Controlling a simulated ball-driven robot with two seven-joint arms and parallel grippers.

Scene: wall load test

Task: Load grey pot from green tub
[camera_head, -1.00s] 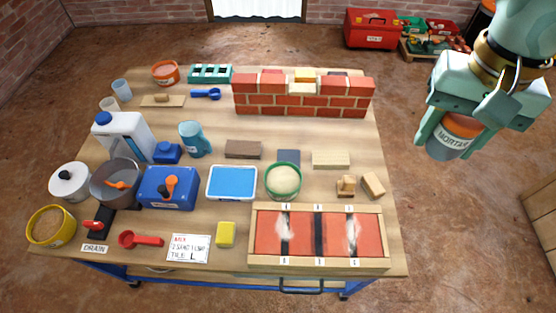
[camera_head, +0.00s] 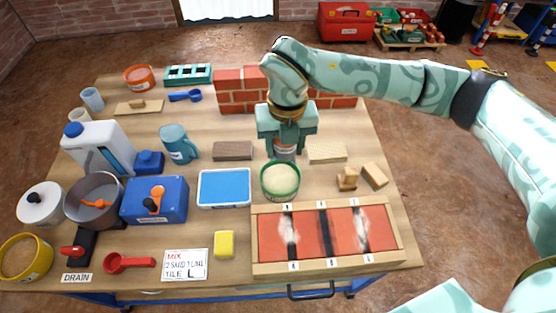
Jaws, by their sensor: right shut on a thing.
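A grey pot (camera_head: 92,217) stands at the left of the table with an orange utensil inside. The green tub (camera_head: 280,194) sits near the table's middle, filled with a pale material. My right gripper (camera_head: 284,152) points down just behind the tub, shut on a grey container (camera_head: 284,155) with an orange band, labelled mortar in the earlier view. The jaws hide much of this container. I cannot tell whether it touches the table. My left gripper is not in view.
A blue tray (camera_head: 224,188) lies left of the tub. A framed red panel (camera_head: 342,232) is in front. A brick wall (camera_head: 235,90) stands behind my right gripper. Wooden blocks (camera_head: 347,179) lie to the right. A blue box (camera_head: 155,205) stands beside the grey pot.

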